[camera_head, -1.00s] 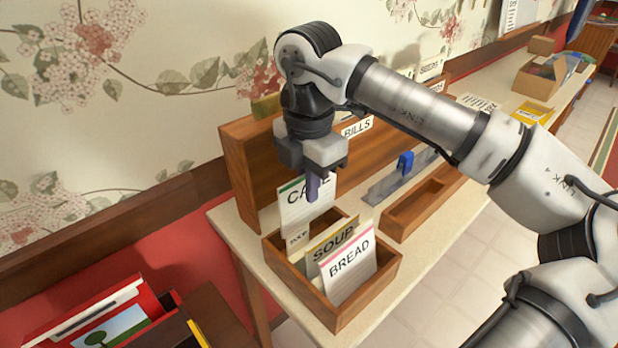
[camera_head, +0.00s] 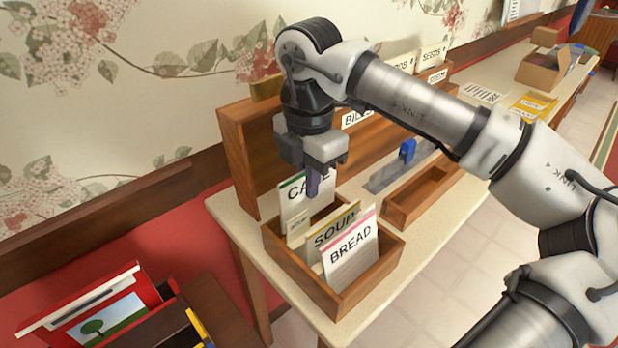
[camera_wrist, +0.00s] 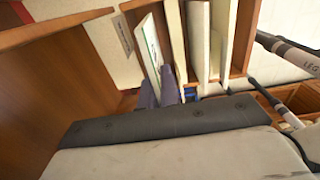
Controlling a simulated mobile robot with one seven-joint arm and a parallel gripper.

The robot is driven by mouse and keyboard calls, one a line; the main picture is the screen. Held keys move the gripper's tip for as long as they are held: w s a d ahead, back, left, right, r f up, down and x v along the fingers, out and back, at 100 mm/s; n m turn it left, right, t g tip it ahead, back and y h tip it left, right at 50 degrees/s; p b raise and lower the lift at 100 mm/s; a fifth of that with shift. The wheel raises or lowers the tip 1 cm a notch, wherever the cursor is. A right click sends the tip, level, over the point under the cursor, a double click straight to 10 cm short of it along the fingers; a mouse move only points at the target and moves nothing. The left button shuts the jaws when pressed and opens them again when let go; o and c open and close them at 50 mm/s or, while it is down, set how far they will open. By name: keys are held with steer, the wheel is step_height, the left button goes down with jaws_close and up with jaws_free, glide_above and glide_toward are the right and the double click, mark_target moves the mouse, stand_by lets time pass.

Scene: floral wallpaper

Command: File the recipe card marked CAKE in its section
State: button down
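The CAKE card (camera_head: 293,208), white with a green top stripe, stands upright at the back of the wooden recipe box (camera_head: 330,304). My gripper (camera_head: 314,188) is above the back of the box, and its fingers cover part of the card's lettering. In the wrist view the card (camera_wrist: 150,45) runs between the two purple fingers, which look shut on it. Its lower edge is hidden behind a small tab in the box. The SOUP card (camera_head: 333,229) and the BREAD card (camera_head: 351,250) stand in front of it, toward the box's near right.
A tall wooden letter rack (camera_head: 243,150) stands close behind the box. A wooden tray (camera_head: 422,198) and a blue clip (camera_head: 407,150) are to the right. A red picture-fronted folder (camera_head: 110,308) is low at the left. The table's front edge runs near the box.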

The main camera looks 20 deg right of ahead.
steer(key=shift+f+b, duration=1.85)
steer(key=shift+f, duration=0.35)
steer(key=c, duration=1.6)
jaws_free()
steer(key=shift+o, duration=0.2)
step_height(320, 180, up, 14)
steer(key=p, duration=0.8)
steer(key=shift+p, duration=0.4)
